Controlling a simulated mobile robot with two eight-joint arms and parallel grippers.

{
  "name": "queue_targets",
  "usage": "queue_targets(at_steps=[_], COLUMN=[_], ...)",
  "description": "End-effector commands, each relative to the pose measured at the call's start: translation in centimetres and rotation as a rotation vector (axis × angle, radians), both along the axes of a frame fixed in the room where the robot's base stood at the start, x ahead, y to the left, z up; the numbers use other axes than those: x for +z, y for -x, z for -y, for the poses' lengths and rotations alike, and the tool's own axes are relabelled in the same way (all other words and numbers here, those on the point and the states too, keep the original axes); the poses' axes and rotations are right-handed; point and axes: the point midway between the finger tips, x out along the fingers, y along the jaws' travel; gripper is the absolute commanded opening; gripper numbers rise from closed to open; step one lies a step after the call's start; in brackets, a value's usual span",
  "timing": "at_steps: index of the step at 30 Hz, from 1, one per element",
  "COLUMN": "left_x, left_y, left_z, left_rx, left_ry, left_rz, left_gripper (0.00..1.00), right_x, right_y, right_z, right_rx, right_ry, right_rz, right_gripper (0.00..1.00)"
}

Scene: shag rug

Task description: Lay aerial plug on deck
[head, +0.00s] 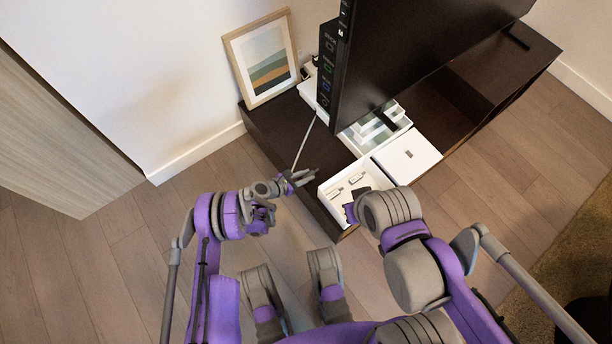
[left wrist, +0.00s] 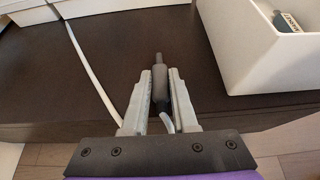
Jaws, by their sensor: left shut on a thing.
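The aerial plug (left wrist: 159,88) is a dark grey plug with a thin tip. My left gripper (left wrist: 160,76) is shut on it, tip pointing away from the gripper. In the head view my left gripper (head: 303,179) is at the front edge of the dark brown deck (head: 275,133), left of the open white box. A white cable (head: 305,140) runs from behind the television down to the gripper; it also shows in the left wrist view (left wrist: 92,70). I cannot tell whether the plug touches the deck. My right gripper is mostly hidden behind its wrist, over the white box.
The open white box (head: 328,202) holds small plugs or adapters. A white lidded box (head: 408,157) stands beside it. The television (head: 400,50) with a port panel (head: 327,65) stands on the deck. A framed picture (head: 262,60) leans on the wall. Bare deck lies behind the left gripper.

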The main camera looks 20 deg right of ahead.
Motion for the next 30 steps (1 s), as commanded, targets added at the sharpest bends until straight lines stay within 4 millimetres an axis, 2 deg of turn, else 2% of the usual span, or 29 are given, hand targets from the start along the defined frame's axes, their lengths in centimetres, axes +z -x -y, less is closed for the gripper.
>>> queue_targets(at_steps=[9,10,14,25,30], left_x=[-0.3,-0.2,-0.2,0.2,1.4], left_y=[0.0,0.0,0.0,0.0,0.7], left_z=[0.0,0.0,0.0,0.0,-2.2], left_rx=[0.0,0.0,0.0,0.0,0.003], left_ry=[0.0,0.0,0.0,0.0,0.001], left_rz=[0.0,0.0,0.0,0.0,-0.002], left_gripper=[0.0,0.32,0.55,0.56,0.56], right_x=[0.0,0.0,0.0,0.0,0.5], right_y=[0.0,0.0,0.0,0.0,0.1], right_z=[0.0,0.0,0.0,0.0,0.0], right_rx=[0.0,0.0,0.0,0.0,0.0], right_ry=[0.0,0.0,0.0,0.0,0.0], right_rz=[0.0,0.0,0.0,0.0,-0.001], right_gripper=[0.0,0.0,0.0,0.0,0.0])
